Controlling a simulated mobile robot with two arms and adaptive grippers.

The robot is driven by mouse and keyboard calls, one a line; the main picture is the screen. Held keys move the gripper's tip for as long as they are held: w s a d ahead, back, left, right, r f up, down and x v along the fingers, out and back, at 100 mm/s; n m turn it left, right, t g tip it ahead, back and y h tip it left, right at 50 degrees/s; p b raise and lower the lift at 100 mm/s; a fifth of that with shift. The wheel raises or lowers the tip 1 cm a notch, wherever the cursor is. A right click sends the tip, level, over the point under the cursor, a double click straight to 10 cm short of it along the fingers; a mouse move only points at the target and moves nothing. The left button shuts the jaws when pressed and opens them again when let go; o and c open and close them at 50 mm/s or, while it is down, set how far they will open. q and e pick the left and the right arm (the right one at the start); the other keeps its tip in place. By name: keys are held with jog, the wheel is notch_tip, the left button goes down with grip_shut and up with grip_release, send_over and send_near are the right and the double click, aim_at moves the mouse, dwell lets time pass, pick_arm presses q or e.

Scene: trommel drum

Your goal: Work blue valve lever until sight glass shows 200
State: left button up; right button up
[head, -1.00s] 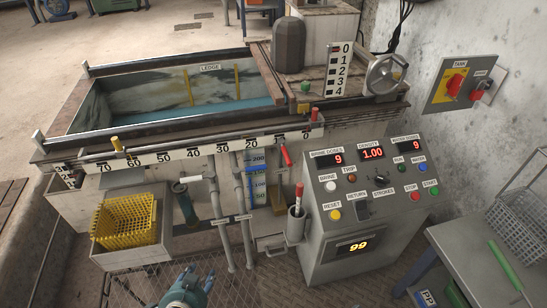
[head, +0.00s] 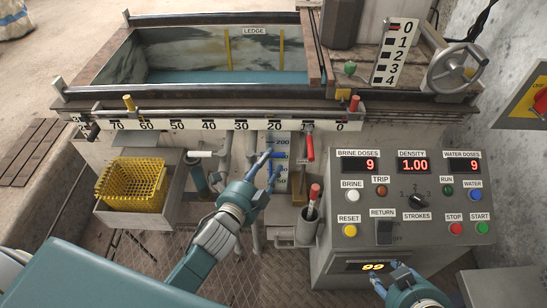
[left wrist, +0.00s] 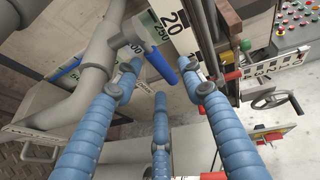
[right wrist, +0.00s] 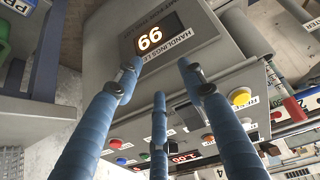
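The blue valve lever (left wrist: 159,60) shows in the left wrist view as a blue handle on a grey pipe. In the head view the lever (head: 279,154) is partly behind my left fingers. The sight glass scale (head: 283,143) shows a 200 mark, but its lower part is partly covered and I cannot read the level. My left gripper (head: 267,167) is open in front of the scale. In the left wrist view its fingers (left wrist: 158,85) are spread with the lever beyond and between them; contact cannot be told. My right gripper (right wrist: 159,80) is open and empty near the 99 display (head: 375,267).
A control panel (head: 345,255) with buttons and red readouts stands at right. A red lever (head: 309,147) and a cup with a red-handled tool (head: 308,230) are close right of my left gripper. A yellow basket (head: 131,184) sits at left.

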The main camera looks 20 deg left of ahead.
aim_at(273, 155)
pick_arm(q)
jog(key=x, duration=0.4)
jog(key=shift+b, duration=0.35)
pick_arm(e)
jog(key=w+r, duration=0.1)
jog(key=w+a+r+t, duration=0.1)
jog(key=w, duration=0.1)
jog(key=w+r+t, duration=0.1)
jog(key=shift+w+a+y, duration=0.3)
jog(key=shift+w, duration=0.1)
pick_arm(q)
grip_shut()
